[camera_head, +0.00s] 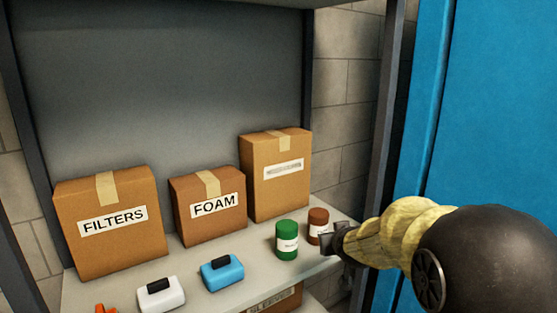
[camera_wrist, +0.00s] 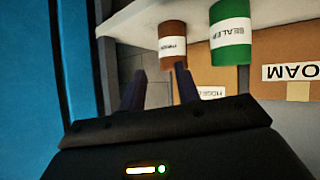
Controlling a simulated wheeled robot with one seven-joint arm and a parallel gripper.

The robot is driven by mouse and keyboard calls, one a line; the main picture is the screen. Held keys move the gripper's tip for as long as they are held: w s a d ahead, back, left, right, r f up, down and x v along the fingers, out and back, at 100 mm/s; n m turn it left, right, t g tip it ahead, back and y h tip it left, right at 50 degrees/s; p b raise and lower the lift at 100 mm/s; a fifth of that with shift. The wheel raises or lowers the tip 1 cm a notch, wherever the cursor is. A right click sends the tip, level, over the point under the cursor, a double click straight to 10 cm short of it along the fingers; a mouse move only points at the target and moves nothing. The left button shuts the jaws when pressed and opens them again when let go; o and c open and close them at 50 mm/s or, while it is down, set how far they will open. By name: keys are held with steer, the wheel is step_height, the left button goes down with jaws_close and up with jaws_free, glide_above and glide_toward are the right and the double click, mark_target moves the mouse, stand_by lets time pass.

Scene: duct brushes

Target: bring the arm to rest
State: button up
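My gripper (camera_head: 332,242) is at the right end of the shelf, in front of and beside the brown jar (camera_head: 317,224). In the wrist view my gripper (camera_wrist: 160,68) has its two dark fingers apart, with nothing between them. The brown jar also shows in the wrist view (camera_wrist: 172,32), upside down, beyond the right finger's tip; I cannot tell whether they touch. The green jar (camera_head: 287,241) stands left of the brown jar, and its label reads SEALER in the wrist view (camera_wrist: 231,48). My arm reaches in from the right.
The shelf (camera_head: 205,253) also holds the FILTERS box (camera_head: 105,245), the FOAM box (camera_head: 208,228) and a taller box (camera_head: 265,190) at the back. A blue case (camera_head: 222,275) and a white case (camera_head: 161,296) lie in front. A blue panel (camera_head: 480,100) stands close on the right.

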steer(key=s+f+m+g, duration=0.1)
steer(key=s+f+g, duration=0.3)
steer(key=s+f, duration=0.55)
steer(key=s+f+g, duration=0.4)
steer(key=s+g, duration=0.1)
steer(key=s, duration=1)
steer(key=w+p+v, duration=0.2)
steer(key=p+v, duration=0.9)
steer(key=p, duration=0.1)
steer(key=shift+d+r, duration=0.35)
steer(key=shift+r, duration=0.25)
steer(key=shift+s, duration=0.2)
steer(key=shift+w, duration=0.15)
